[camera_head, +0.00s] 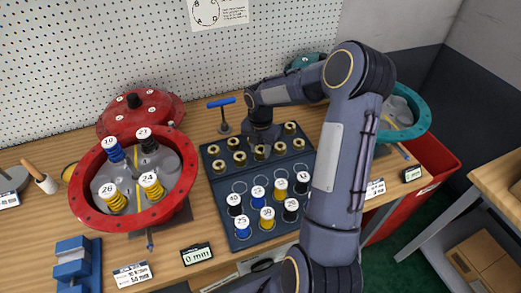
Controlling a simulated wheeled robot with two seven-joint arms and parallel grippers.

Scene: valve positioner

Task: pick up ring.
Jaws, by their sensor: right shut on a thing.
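Several small brass rings stand in the rear part of a dark blue tray (218,203) on the workbench; one brass ring (219,166) is at its left and another brass ring (298,144) at its right. My right gripper (262,143) reaches down over the back row of rings from above. It is shut on a brass ring there, whose shape is mostly hidden by the fingers and the neighbouring rings. I cannot tell whether it is lifted. My left gripper is not in view.
Numbered springs (259,192) fill the tray's front. A red round housing (88,208) with several springs stands at left, its red lid (140,112) behind. A blue-handled tool (222,102) stands behind the tray. A teal housing (416,118) is partly behind my right arm.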

